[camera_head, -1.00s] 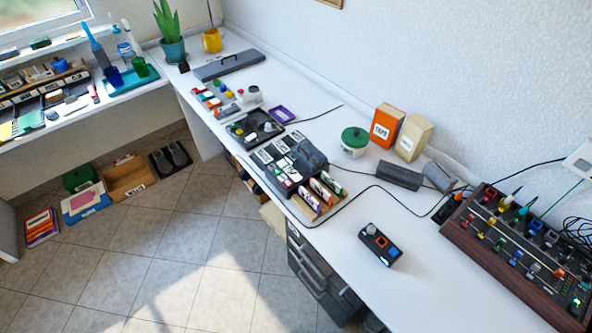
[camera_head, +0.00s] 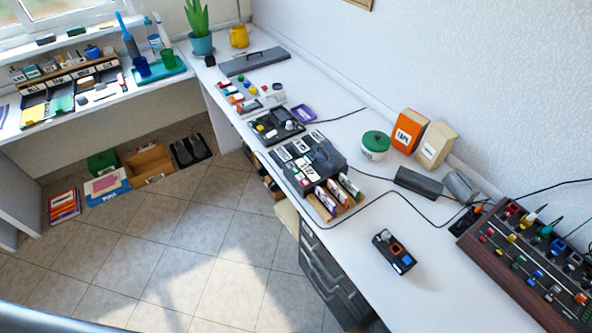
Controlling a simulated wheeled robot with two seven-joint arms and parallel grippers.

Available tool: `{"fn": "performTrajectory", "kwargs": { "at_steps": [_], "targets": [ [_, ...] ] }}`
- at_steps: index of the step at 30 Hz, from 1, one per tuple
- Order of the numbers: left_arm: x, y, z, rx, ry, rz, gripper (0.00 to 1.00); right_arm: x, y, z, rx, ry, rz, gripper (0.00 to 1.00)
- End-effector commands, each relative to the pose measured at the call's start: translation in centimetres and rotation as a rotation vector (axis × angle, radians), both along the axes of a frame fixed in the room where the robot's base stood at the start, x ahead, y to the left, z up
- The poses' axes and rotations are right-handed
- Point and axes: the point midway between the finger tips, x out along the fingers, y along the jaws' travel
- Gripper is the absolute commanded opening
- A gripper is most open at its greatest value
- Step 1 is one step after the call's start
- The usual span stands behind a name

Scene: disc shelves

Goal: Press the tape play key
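I cannot tell for sure which piece of equipment carries the tape play key; no key label is readable. A dark grey machine with pale labelled keys (camera_head: 325,158) sits mid-counter. Behind it is a black unit with small knobs (camera_head: 277,127). Farther back is a pale panel with coloured buttons (camera_head: 250,97). A small black box with an orange-framed square and a blue square (camera_head: 395,252) lies alone nearer to me. Neither of my grippers is in view.
A wood-sided console with several knobs (camera_head: 485,258) fills the right end. An orange box marked TAPE (camera_head: 409,132), a tan box (camera_head: 436,146) and a green-lidded jar (camera_head: 375,146) stand by the wall. Cables cross the counter. Tiled floor (camera_head: 190,235) is open on the left.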

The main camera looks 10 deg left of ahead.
Motion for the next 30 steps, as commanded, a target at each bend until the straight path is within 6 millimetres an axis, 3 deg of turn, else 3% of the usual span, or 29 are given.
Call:
{"fn": "performTrajectory", "kwargs": {
  "at_steps": [10,19,30],
  "targets": [
    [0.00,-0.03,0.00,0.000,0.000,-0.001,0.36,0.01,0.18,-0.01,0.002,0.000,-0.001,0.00],
    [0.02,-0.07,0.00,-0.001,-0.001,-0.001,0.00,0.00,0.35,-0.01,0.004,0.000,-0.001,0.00],
    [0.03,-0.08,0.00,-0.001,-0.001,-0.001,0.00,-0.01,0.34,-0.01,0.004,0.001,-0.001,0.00]
  ]
}}
